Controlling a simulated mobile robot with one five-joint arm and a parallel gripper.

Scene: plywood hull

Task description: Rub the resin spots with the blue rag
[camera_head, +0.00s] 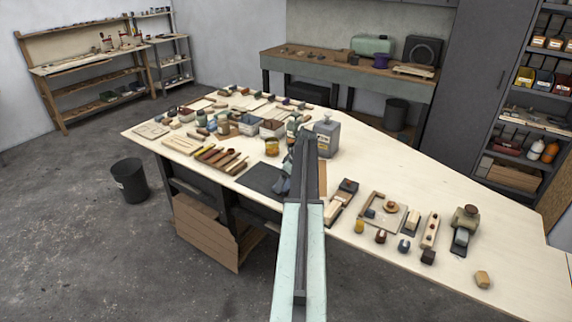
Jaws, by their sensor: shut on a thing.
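My arm reaches from the bottom centre over the plywood table (390,165). My gripper (284,182) points down at its far end, over the right side of a dark mat (257,177), and is largely hidden by my arm. A small blue-grey bundle (281,188) shows at its tip, which looks like the blue rag held in the jaws. Whether the bundle touches the mat, I cannot tell. I cannot make out the resin spots at this size; part of the table behind my arm is hidden.
A grey canister (327,137) and an amber jar (271,147) stand close to my arm. Wooden-handled tools (222,160) lie left of the mat. Blocks and a wooden frame tray (383,224) lie to the right. A black bin (130,181) stands on the floor.

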